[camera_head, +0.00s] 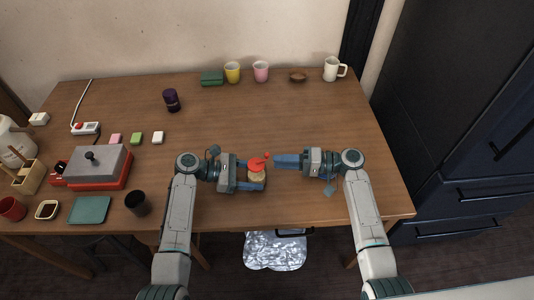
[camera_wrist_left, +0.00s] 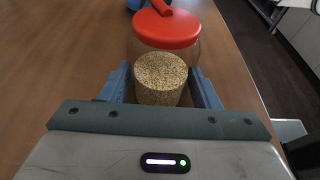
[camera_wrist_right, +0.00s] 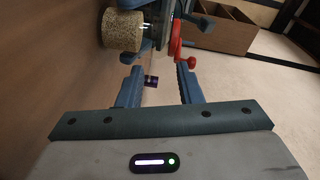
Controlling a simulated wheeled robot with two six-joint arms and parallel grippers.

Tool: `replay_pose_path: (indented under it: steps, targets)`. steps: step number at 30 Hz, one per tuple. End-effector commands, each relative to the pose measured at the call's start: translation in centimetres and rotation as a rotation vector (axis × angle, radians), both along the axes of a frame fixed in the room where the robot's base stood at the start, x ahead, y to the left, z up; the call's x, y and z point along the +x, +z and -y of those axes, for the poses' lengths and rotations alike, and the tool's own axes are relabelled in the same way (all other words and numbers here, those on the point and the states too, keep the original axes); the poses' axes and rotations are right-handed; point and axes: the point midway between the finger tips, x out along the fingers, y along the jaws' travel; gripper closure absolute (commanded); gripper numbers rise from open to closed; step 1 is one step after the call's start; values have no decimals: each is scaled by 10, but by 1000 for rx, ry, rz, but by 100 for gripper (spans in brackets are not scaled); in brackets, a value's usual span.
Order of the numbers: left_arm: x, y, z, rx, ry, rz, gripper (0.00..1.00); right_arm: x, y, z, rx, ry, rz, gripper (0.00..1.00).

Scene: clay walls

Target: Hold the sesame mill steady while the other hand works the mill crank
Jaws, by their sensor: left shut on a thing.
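The sesame mill stands near the front middle of the table, with a clear body of tan seeds (camera_head: 257,177) and a red lid (camera_wrist_left: 166,30) with a red crank. My left gripper (camera_wrist_left: 161,88) is shut on the mill body, a finger on each side. My right gripper (camera_head: 278,161) is just right of the mill at about lid height, its fingers pointing at it. In the right wrist view its fingers are apart and empty, and the red crank (camera_wrist_right: 178,48) shows beyond the fingertips, apart from them.
A dark purple jar (camera_head: 171,100) stands behind and left. Yellow (camera_head: 232,72) and pink (camera_head: 261,71) cups, a brown dish (camera_head: 297,77) and a white mug (camera_head: 333,69) line the back. A red-and-grey box (camera_head: 97,167) and black cup (camera_head: 137,203) are left. The table's middle is clear.

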Motion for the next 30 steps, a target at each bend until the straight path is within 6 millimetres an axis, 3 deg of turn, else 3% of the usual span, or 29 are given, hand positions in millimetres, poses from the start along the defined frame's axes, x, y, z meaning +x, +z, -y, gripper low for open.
replay_pose_path:
  steps: [11,21,30]
  targets:
    - [0,-1,0,2,0,-1,56,-29,-1,6,182,-279,-652,68]
    - [0,-1,0,2,0,-1,56,-57,14,20,497,-462,-1200,68]
    - [0,-1,0,1,0,-1,56,-78,32,34,779,-513,-1538,68]
